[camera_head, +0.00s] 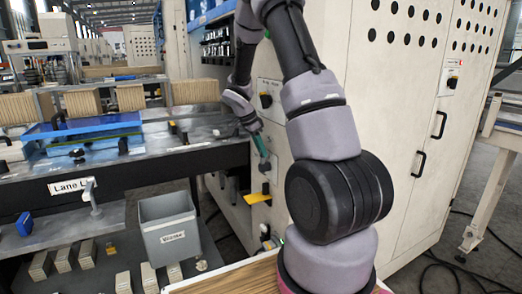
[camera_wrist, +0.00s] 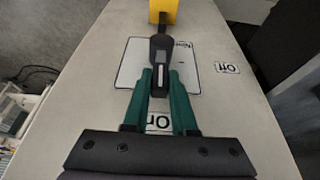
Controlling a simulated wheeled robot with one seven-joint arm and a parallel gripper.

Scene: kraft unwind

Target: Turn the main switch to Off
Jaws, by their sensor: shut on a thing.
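The main switch has a black handle with a pale stripe (camera_wrist: 159,62), on a white plate (camera_wrist: 132,66) on the cream cabinet side. In the wrist view the handle points toward the "On" label (camera_wrist: 158,121). The "Off" label (camera_wrist: 228,68) is to the right of the plate. My gripper (camera_wrist: 160,82) has its two green fingers closed on either side of the handle. In the head view my gripper (camera_head: 262,152) reaches the cabinet side panel; the switch there is small and partly hidden by the fingers.
A yellow part (camera_wrist: 163,11) sits just beyond the switch; the head view shows a yellow piece (camera_head: 258,196) below my gripper. Another black knob (camera_head: 265,100) is higher on the panel. A grey bin (camera_head: 171,229) and the "Lane L" bench (camera_head: 130,180) stand to the left.

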